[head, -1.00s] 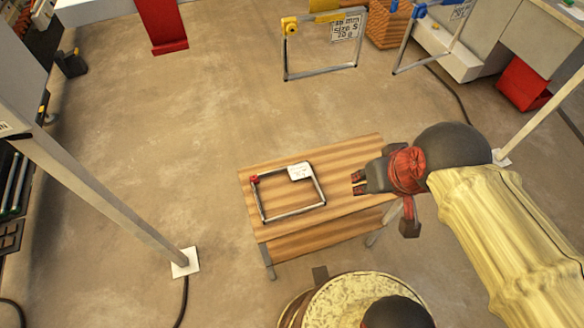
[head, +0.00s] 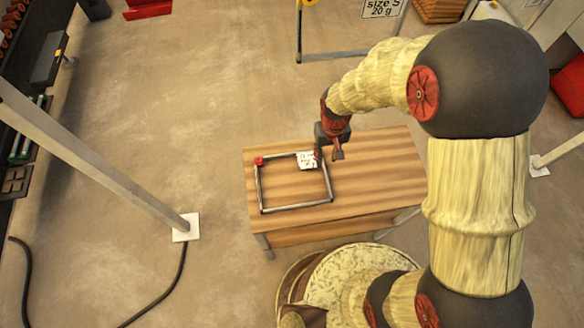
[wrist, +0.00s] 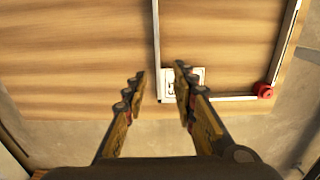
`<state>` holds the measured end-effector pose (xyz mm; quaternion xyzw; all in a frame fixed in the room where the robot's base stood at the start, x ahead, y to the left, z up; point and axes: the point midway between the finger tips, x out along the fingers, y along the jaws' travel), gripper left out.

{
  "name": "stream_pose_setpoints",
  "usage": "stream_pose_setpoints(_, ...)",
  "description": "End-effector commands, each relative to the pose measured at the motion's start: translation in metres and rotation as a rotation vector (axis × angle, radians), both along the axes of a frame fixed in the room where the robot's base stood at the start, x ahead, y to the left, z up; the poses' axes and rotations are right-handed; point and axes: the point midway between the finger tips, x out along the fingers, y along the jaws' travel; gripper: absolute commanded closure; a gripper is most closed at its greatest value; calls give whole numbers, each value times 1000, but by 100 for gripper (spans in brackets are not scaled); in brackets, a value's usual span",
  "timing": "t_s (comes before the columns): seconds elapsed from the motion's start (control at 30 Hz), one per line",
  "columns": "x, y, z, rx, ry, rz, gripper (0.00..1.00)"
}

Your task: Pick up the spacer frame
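The spacer frame (head: 260,187) is a grey rectangular frame with a red corner piece (head: 259,161) and a white label (head: 307,160). It lies flat on the wooden table (head: 385,170). My gripper (head: 320,158) is over the frame's label corner in the head view, pointing down. In the wrist view my gripper (wrist: 159,72) is open, with its two fingers apart. The frame's label (wrist: 197,80) and a side bar (wrist: 156,40) show just beyond and between the fingertips. No contact with the frame is visible, and the exact height above it cannot be told.
Another frame (head: 298,35) with a size label hangs at the back. A grey post (head: 100,155) stands at the left with its white base (head: 186,228) on the floor. The right part of the table is bare.

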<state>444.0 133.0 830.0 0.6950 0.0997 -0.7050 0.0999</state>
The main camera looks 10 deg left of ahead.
Motion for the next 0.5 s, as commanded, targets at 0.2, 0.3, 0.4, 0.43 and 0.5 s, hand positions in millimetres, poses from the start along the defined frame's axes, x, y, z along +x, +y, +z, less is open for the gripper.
stream_pose_setpoints(0.2, 1, 0, -21, 2, -9, -4, 73)
stream_pose_setpoints(0.3, 1, 0, -28, 3, -10, -4, 73)
stream_pose_setpoints(0.4, 1, -2, -35, 3, -11, -3, 73)
stream_pose_setpoints(0.43, 1, -2, -38, 3, -10, -4, 73)
stream_pose_setpoints(0.5, 1, -4, -48, 2, -9, -3, 73)
